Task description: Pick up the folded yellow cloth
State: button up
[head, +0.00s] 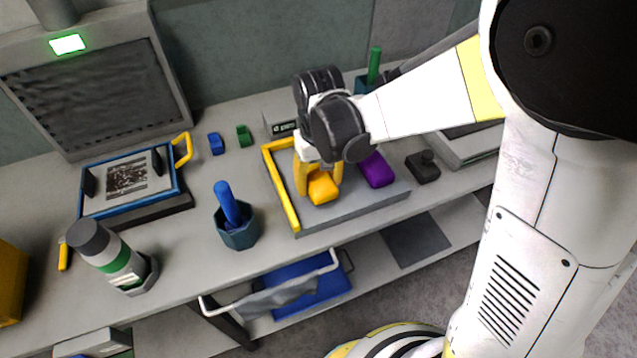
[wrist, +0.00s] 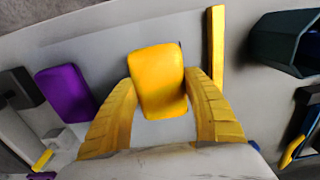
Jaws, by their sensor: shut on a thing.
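The folded yellow cloth (head: 323,189) is a small rounded yellow block in the head view, over the grey tray (head: 350,208) with a yellow edge. In the wrist view the cloth (wrist: 157,80) sits between the two yellow fingers of my gripper (wrist: 160,105). My gripper (head: 318,178) points down over the tray and is shut on the cloth, with a finger against each side. I cannot tell whether the cloth touches the tray. The far side of the cloth is hidden.
A purple folded cloth (head: 376,169) lies on the tray to the right. A black knobbed object (head: 423,166) stands right of the tray. A dark cup with a blue handle (head: 237,226) stands at left. Small blue (head: 216,143) and green (head: 244,135) blocks lie behind.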

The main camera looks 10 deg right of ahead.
aim_at(324, 179)
jog(key=r, duration=0.1)
jog(key=d+r+p, duration=0.1)
jog(key=r, duration=0.1)
jog(key=shift+s+d+r, duration=0.1)
jog(key=shift+s+r, duration=0.05)
jog(key=s+d+r+p, duration=0.2)
jog(key=d+r, duration=0.4)
jog(key=d, duration=0.4)
jog(key=shift+s+p, duration=0.35)
jog(key=shift+p, duration=0.55)
jog(key=shift+f, duration=0.1)
